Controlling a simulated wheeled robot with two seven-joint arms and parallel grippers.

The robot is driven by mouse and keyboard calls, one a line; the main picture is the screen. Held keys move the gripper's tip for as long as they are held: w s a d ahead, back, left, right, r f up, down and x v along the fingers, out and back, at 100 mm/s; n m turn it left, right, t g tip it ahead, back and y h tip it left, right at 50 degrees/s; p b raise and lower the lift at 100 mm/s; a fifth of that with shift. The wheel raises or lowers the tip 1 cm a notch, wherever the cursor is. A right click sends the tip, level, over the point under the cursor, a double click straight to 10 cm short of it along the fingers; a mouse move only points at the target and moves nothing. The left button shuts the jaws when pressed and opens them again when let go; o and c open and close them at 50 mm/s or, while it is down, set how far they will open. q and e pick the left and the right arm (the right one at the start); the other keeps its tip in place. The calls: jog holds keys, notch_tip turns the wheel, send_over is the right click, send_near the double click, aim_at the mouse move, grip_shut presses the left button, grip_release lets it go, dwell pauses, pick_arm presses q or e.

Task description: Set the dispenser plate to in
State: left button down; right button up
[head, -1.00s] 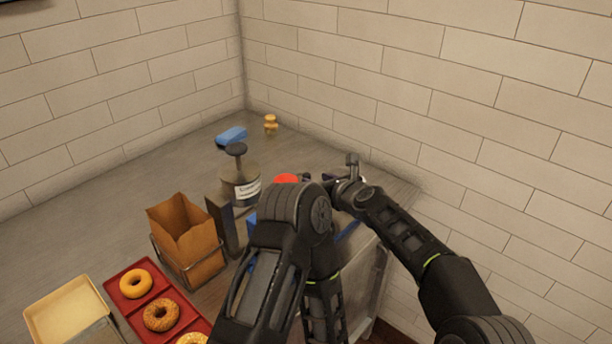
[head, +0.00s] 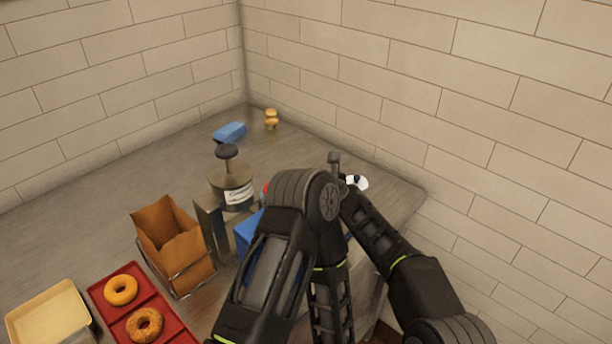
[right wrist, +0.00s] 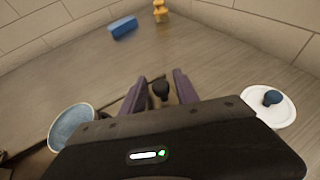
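In the right wrist view, a black knob (right wrist: 160,90) stands between the two purple-grey fingers of my right gripper (right wrist: 162,86). The fingers are apart, with a gap beside the knob, and I see no clear contact. The dispenser plate cannot be clearly made out; my arms cover much of the area in front of me in the head view. A grey labelled tub (head: 232,192) with a black plunger knob stands left of the arms. My left gripper cannot be made out.
A blue block (head: 229,132) and a small yellow figure (head: 271,119) lie near the wall corner. A paper bag (head: 172,235) sits in a wire holder. A red tray (head: 170,320) holds bagels beside a cream tray (head: 48,313). The back-left counter is clear.

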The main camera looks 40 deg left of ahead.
grip_shut()
dwell(1.2)
